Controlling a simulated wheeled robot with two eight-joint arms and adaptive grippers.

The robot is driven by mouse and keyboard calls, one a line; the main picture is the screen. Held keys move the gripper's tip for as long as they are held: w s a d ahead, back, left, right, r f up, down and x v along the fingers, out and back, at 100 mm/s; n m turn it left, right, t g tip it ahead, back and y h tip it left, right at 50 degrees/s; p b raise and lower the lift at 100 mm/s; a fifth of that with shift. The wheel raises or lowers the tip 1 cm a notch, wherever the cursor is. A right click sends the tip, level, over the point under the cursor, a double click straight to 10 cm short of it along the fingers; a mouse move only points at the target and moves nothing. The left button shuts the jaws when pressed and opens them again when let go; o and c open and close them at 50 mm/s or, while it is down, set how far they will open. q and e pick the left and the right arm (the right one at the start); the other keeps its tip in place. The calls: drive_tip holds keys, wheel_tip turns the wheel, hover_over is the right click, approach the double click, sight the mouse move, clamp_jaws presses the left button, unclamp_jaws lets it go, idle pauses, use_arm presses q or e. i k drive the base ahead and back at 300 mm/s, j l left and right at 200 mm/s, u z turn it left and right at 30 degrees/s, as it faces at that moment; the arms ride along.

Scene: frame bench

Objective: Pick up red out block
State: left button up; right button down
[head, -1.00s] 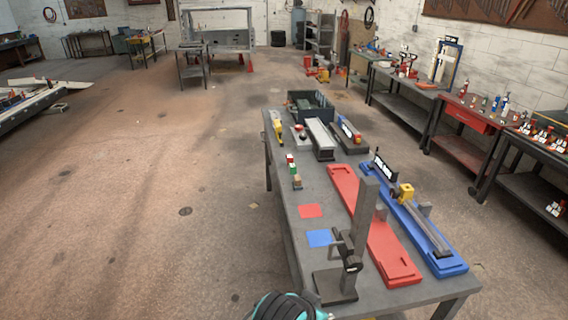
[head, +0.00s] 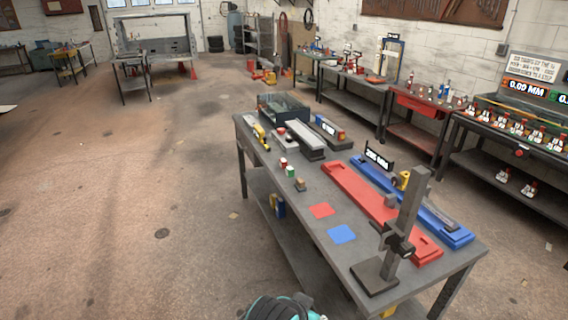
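A small red block (head: 283,162) stands on the near-left part of the grey bench (head: 312,258). It is in a short row with a green block (head: 290,171) and a tan block (head: 300,185). The blocks are too small to read any marking, so I cannot tell for sure which is the red out block. A red square (head: 321,210) and a blue square (head: 341,234) lie flat on the bench. A teal and black part of my own body shows at the bottom edge. No gripper fingers are in view.
A black stand (head: 402,225) with an upright post is at the bench's near right end. A long red tray (head: 375,205) and blue tray (head: 425,210) lie behind it. A dark bin (head: 283,108) is at the far end. Open floor lies left of the bench.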

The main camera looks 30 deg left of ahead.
sight(283, 162)
drive_tip(key=i+j+z, duration=0.2)
drive_tip(key=j, duration=0.5)
drive_tip(key=j+z, duration=0.2)
drive_tip(key=j, duration=0.5)
drive_tip(key=i+j+z, duration=0.2)
drive_tip(key=j, duration=0.6)
drive_tip(key=i+j+z, duration=0.15)
drive_tip(key=j, duration=0.6)
drive_tip(key=i+j+z, duration=0.2)
drive_tip(key=j, duration=0.65)
drive_tip(key=j+z, duration=0.2)
drive_tip(key=j, duration=0.6)
drive_tip(key=i+j+z, duration=0.2)
drive_tip(key=j, duration=0.65)
drive_tip(key=i+j+z, duration=0.25)
drive_tip(key=j, duration=0.6)
drive_tip(key=j+z, duration=0.2)
drive_tip(key=j, duration=0.7)
